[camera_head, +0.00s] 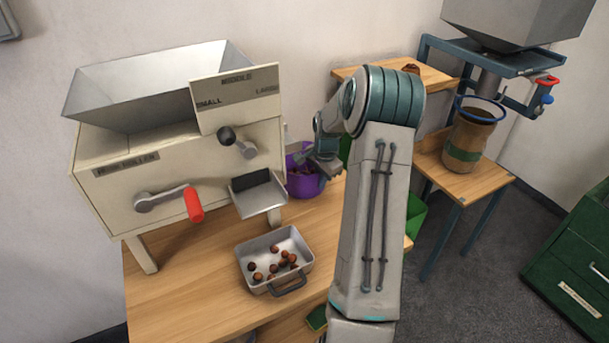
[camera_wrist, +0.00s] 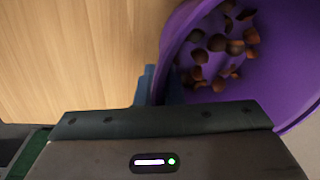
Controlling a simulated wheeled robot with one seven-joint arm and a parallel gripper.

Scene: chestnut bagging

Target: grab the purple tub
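The purple tub (camera_head: 301,186) stands at the back of the wooden table, to the right of the cream machine, with brown chestnuts inside. In the wrist view the tub (camera_wrist: 285,75) fills the upper right, and its chestnuts lie at the bottom. My gripper (camera_wrist: 160,82) is at the tub's left wall, one blue finger outside and one inside. The fingers are close together with the purple wall between them, so it looks shut on the rim. In the head view my gripper (camera_head: 326,160) is at the tub's right side, partly covering it.
The cream roller machine (camera_head: 165,175) with a metal hopper stands at left; its chute (camera_head: 262,200) is near the tub. A metal tray (camera_head: 303,243) with several chestnuts sits in front. A green bin (camera_head: 416,213) is right of my arm. A bagging stand (camera_head: 480,185) is farther right.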

